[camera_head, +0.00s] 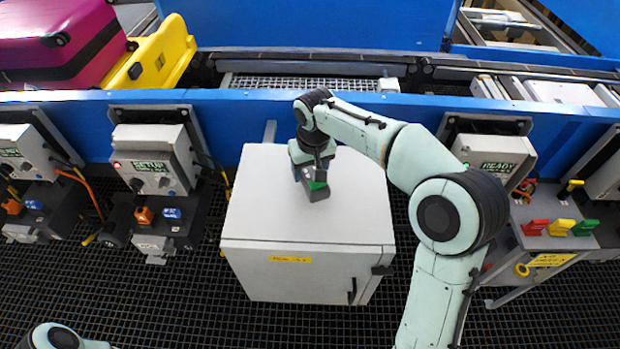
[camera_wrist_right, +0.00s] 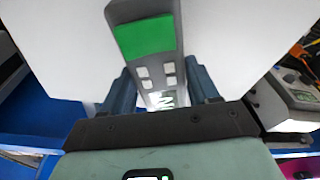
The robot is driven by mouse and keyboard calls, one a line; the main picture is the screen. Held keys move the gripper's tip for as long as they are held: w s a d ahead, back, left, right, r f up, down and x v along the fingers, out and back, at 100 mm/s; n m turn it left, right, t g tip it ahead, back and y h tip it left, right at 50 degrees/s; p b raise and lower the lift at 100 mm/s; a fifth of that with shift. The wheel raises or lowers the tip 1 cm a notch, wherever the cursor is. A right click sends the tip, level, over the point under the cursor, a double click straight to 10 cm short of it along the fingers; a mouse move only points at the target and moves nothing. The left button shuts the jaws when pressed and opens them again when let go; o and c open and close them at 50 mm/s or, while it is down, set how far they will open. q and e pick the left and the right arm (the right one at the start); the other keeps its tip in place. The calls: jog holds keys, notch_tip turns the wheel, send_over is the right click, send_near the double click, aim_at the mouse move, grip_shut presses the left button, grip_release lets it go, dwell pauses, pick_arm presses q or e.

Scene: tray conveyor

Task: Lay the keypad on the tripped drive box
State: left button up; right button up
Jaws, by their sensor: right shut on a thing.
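The keypad (camera_head: 315,188) is a dark grey handset with a green screen and pale buttons. It also shows in the right wrist view (camera_wrist_right: 147,40). My right gripper (camera_head: 312,160) is shut on it, above the top of the white cabinet; whether it touches the cabinet is unclear. A grey drive box (camera_head: 152,160), left of the cabinet, shows a small red light and green lettering that looks like "SETUP". Another drive box (camera_head: 497,150), right of the cabinet, reads "READY". A further drive box (camera_head: 22,150) stands at far left. My left gripper is out of view.
The white cabinet (camera_head: 305,220) stands between the drive boxes, its top otherwise clear. The blue conveyor frame (camera_head: 240,120) runs behind. A yellow tray (camera_head: 165,58) carries a magenta suitcase (camera_head: 65,45). A stand with coloured tags (camera_head: 562,228) is at right.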

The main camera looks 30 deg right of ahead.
aim_at(310, 178)
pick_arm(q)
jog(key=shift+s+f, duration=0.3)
pick_arm(e)
jog(key=shift+f, duration=1.65)
jog(key=shift+f, duration=0.1)
jog(key=o, duration=1.2)
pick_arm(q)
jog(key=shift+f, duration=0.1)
